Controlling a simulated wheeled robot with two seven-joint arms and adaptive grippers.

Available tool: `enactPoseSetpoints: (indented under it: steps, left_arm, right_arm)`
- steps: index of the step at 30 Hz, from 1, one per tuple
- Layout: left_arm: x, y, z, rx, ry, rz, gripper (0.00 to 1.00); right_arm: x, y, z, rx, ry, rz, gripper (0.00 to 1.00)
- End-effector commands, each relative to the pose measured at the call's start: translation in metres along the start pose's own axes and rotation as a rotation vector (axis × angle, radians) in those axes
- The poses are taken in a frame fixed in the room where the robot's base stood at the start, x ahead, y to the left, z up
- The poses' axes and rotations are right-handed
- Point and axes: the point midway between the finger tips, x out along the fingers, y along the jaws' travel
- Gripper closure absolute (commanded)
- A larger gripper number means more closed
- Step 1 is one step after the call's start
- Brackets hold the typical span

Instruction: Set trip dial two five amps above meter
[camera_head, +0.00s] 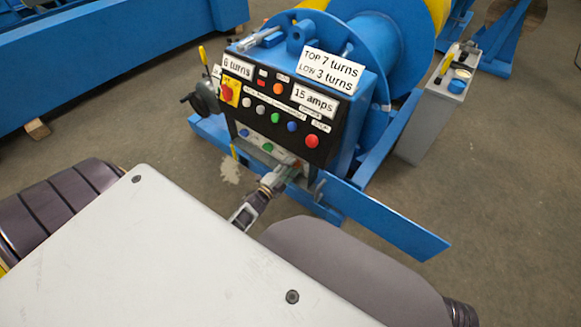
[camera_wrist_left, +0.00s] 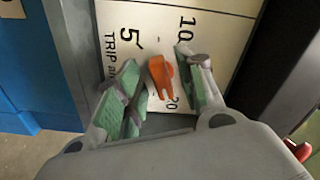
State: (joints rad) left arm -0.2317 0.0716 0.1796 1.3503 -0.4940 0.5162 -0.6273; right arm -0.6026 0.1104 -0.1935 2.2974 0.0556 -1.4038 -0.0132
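The orange trip dial pointer (camera_wrist_left: 158,75) sits on a white dial plate (camera_wrist_left: 215,35) in the left wrist view. The plate carries 5, 10, 20 and part of the word TRIP; the rest of the scale is hidden. The pointer's narrow lower end lies close to the 20. My left gripper (camera_wrist_left: 160,88) is open, with one green-padded finger on each side of the pointer and gaps showing. In the head view my left gripper (camera_head: 286,172) is at the panel's lower right and covers the dial. A white label (camera_head: 315,101) reads 15 amps. My right gripper is not in view.
The black control panel (camera_head: 255,118) has several coloured buttons, a red-and-yellow switch (camera_head: 228,93) and turn-count labels (camera_head: 333,68). A blue bar (camera_head: 385,218) juts out right of my gripper. A grey box (camera_head: 440,110) stands farther right. Bare floor lies around.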

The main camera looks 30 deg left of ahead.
Motion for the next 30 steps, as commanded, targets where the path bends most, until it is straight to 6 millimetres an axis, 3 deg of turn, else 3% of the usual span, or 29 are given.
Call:
enactPoseSetpoints:
  steps: [8, 30]
  left_arm:
    - [-0.018, 0.000, 0.000, 0.000, -0.001, 0.001, 0.62]
    - [-0.091, 0.001, 0.001, 0.000, -0.001, 0.001, 0.62]
  right_arm:
    - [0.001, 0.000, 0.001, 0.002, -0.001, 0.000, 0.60]
    - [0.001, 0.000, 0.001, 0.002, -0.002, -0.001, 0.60]
